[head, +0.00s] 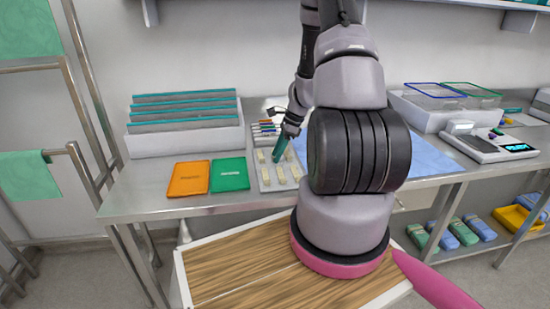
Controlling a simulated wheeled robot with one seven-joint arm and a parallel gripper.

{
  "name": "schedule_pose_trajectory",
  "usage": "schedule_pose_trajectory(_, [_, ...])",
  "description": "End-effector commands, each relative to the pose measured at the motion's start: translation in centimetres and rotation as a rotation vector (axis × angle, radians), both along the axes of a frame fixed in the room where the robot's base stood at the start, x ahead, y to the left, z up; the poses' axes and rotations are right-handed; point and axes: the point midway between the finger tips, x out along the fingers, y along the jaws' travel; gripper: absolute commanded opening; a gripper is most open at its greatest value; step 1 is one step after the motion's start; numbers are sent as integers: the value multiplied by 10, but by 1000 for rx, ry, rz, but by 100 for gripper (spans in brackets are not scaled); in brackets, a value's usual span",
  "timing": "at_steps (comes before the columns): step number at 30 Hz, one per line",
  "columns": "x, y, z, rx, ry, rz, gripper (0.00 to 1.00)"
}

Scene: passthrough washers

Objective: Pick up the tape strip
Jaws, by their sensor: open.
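My gripper (283,143) is at the end of my arm, low over the grey tray (266,187) on the steel counter. It is small and partly hidden by my own wrist, and a dark teal bar-like shape shows at its tip. I cannot tell if that shape is a finger or a separate thing. Several small pale beige pieces (280,174) lie in rows on the tray below and around the gripper. I cannot tell for sure which thing is the tape strip. No held object can be made out.
An orange booklet (189,178) and a green booklet (229,174) lie left of the tray. A white rack with grey teal-edged panels (185,138) stands behind them. A blue mat (425,157) lies right, partly behind my arm, then a scale (489,146).

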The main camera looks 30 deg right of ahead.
Motion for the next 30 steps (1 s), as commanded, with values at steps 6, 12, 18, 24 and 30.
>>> schedule_pose_trajectory(6, [1,2,-5,-1,0,-1,42])
schedule_pose_trajectory(12, [1,2,-5,-1,-1,0,0])
schedule_pose_trajectory(18, [1,2,-5,-1,-1,0,0])
schedule_pose_trajectory(24, [1,2,-4,-1,-1,1,0])
schedule_pose_trajectory(30, [2,1,20,-4,-5,1,0])
